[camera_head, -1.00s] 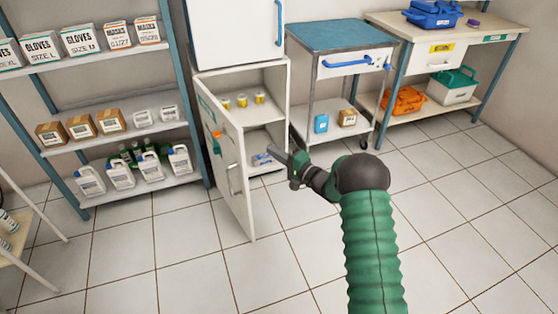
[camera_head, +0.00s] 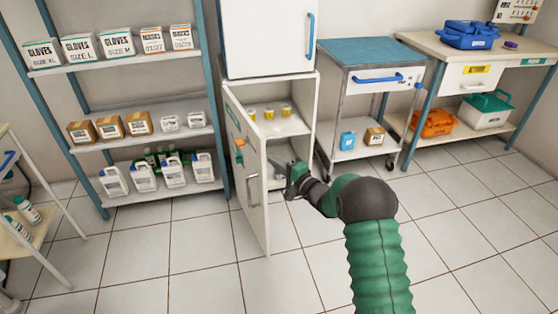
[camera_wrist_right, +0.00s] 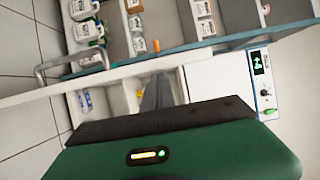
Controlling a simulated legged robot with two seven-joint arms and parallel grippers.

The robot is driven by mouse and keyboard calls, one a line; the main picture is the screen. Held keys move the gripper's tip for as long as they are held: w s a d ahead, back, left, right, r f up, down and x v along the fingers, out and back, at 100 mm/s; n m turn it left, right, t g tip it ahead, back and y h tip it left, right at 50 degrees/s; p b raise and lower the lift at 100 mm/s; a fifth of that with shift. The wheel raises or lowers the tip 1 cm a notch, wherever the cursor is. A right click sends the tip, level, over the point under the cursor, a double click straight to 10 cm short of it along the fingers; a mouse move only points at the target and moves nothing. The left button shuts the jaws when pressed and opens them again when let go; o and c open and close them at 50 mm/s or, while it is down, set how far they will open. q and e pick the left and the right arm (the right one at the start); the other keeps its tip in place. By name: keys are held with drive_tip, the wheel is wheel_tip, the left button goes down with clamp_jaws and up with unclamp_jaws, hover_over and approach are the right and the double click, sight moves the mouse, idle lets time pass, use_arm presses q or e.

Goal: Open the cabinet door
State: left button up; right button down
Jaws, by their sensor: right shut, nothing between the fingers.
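The white cabinet (camera_head: 301,155) stands at the centre of the head view. Its lower door (camera_head: 251,206) is swung wide open toward me on its left side, with a grey handle (camera_head: 253,190) on the outer face. The handle also shows in the right wrist view (camera_wrist_right: 75,62). My right gripper (camera_head: 274,162) is shut and empty, at the open front of the cabinet, on the inner side of the door near its free edge. I cannot tell whether it touches the door. My left gripper is out of view.
Shelves (camera_head: 150,138) with boxes and bottles stand left of the cabinet. A blue-topped cart (camera_head: 368,52) and a workbench (camera_head: 432,48) stand right. Yellow-marked cups (camera_head: 268,114) sit inside the cabinet. The tiled floor (camera_head: 190,260) in front is clear.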

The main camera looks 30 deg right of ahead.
drive_tip(key=w+a+p, duration=0.2)
drive_tip(key=a, duration=1.5)
drive_tip(key=shift+w+a, duration=0.2)
drive_tip(key=shift+a, duration=0.1)
